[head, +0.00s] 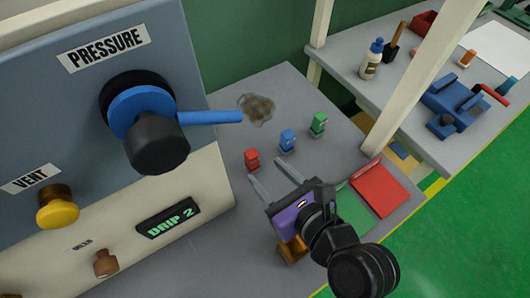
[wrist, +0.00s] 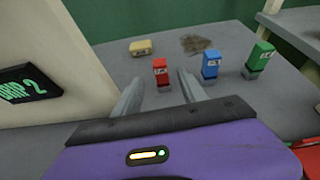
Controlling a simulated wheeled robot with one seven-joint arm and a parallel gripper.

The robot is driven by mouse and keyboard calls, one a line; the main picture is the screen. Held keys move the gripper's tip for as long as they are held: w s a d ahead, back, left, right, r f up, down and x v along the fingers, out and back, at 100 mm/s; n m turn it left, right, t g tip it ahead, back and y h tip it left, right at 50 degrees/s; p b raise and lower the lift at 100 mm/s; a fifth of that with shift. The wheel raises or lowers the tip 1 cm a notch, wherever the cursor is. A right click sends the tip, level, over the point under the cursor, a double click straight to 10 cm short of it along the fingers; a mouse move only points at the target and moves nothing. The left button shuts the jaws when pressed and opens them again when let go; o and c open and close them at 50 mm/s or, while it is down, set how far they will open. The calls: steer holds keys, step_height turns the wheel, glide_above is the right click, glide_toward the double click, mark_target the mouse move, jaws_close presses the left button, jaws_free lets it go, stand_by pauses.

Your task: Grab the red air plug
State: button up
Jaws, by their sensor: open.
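The red air plug (head: 251,159) stands upright on the grey bench, leftmost in a row with a blue plug (head: 288,140) and a green plug (head: 319,123). My gripper (head: 272,181) is open, its two fingers pointing toward the red plug from the near side. In the wrist view the red plug (wrist: 160,72) appears between the lines of the two fingers (wrist: 160,92), slightly beyond their tips. Nothing is between the fingers. The blue plug (wrist: 210,64) and green plug (wrist: 258,60) stand to the right in that view.
A panel with a blue pressure handle (head: 210,117) rises at the left. A yellow block (wrist: 141,47) lies behind the red plug, and a dark stain (head: 258,108) marks the bench. A red tray (head: 380,190) lies right of my gripper. A white post (head: 425,75) stands at right.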

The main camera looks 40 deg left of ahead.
mark_target(254, 160)
steer(key=shift+f+m, duration=0.1)
steer(key=shift+m, duration=0.2)
steer(key=shift+w+a+f, duration=0.1)
steer(key=shift+a, duration=0.1)
steer(key=x, duration=0.7)
steer(key=shift+w+a, duration=0.1)
jaws_close()
